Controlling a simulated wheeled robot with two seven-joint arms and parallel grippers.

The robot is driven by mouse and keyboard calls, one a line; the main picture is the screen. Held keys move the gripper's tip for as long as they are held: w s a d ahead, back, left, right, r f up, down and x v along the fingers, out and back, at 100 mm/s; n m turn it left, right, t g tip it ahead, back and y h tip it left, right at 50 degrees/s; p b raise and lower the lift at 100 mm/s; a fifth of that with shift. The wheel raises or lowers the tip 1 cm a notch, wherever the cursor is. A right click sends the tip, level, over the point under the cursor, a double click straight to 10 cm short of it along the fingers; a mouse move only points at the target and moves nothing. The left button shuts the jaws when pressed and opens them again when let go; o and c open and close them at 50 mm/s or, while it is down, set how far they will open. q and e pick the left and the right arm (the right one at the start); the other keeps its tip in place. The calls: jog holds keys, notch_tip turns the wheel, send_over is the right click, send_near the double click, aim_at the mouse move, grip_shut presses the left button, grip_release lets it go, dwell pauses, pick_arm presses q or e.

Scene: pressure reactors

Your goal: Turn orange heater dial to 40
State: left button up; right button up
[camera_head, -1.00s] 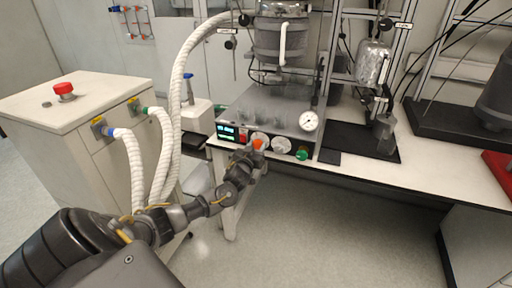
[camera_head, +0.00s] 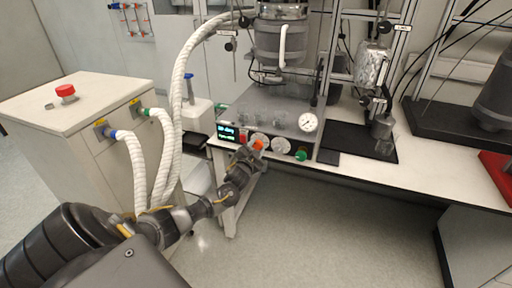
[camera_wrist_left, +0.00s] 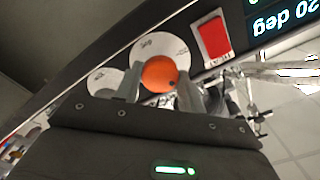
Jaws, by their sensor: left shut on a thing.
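The orange heater dial (camera_head: 258,144) is on the front panel of the reactor base (camera_head: 270,112) in the head view. My left gripper (camera_head: 252,152) reaches the dial from the front. In the wrist view its fingers (camera_wrist_left: 160,88) are on both sides of the dial, shut on it. A dark display (camera_wrist_left: 280,22) reads "20 deg", upside down in that view. My right gripper is not in view.
A red switch (camera_wrist_left: 213,37) is beside the dial. A second white dial (camera_head: 281,145), a green knob (camera_head: 302,155) and a pressure gauge (camera_head: 308,122) are further right on the panel. White hoses (camera_head: 136,170) hang at the left, near my left arm.

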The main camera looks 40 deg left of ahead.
pick_arm(q)
jog(key=shift+m, duration=0.7)
jog(key=o, duration=1)
jog(key=shift+c, duration=0.2)
jog(key=v, duration=1.1)
jog(key=shift+b, duration=0.35)
jog(key=shift+w, duration=0.1)
